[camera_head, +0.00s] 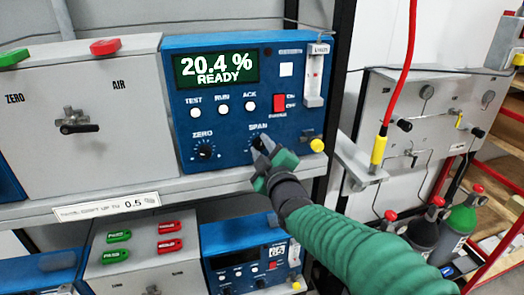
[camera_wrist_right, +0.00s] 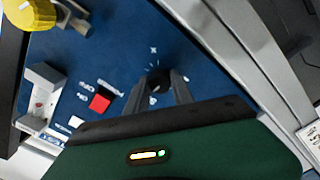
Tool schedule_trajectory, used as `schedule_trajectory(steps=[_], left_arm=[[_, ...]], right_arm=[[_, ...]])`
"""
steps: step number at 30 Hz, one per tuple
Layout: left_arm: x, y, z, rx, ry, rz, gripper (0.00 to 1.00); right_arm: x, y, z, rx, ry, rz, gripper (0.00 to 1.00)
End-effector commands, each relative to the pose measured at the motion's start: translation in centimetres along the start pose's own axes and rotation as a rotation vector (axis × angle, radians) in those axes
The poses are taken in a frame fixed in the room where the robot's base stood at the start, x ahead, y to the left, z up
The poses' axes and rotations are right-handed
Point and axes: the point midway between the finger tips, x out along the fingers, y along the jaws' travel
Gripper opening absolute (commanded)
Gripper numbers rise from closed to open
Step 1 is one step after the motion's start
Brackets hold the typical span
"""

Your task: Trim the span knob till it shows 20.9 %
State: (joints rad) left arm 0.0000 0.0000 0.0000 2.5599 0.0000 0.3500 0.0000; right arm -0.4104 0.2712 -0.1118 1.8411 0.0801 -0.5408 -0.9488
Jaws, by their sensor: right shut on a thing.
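The blue analyser (camera_head: 250,110) sits on the shelf, and its display (camera_head: 216,69) reads 20.4 % READY. The span knob (camera_head: 258,142) is a small dark knob below the SPAN label, right of the zero knob (camera_head: 205,151). My right gripper (camera_head: 266,150) is at the span knob and partly hides it. In the right wrist view the fingers (camera_wrist_right: 160,95) are closed around the dark span knob (camera_wrist_right: 158,80), with white scale marks beside it. My left gripper is not in view.
A red switch (camera_head: 279,103), a flowmeter (camera_head: 316,75) and a yellow knob (camera_head: 317,145) are on the panel right of the span knob. A grey ZERO/AIR valve box (camera_head: 120,140) stands to the left. A red hose (camera_head: 404,70) hangs at the right.

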Motion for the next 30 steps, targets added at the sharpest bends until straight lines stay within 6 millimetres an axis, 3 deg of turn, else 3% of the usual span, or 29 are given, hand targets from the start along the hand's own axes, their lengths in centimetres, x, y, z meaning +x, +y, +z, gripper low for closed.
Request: schedule_trajectory(steps=[18, 30], left_arm=[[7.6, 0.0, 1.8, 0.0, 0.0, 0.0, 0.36], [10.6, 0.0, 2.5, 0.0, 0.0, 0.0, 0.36]], right_arm=[[0.0, -0.6, 0.4, 0.518, 0.0, -0.002, 0.0], [0.0, -0.4, 0.3, 0.866, -0.001, -0.002, 0.0]])
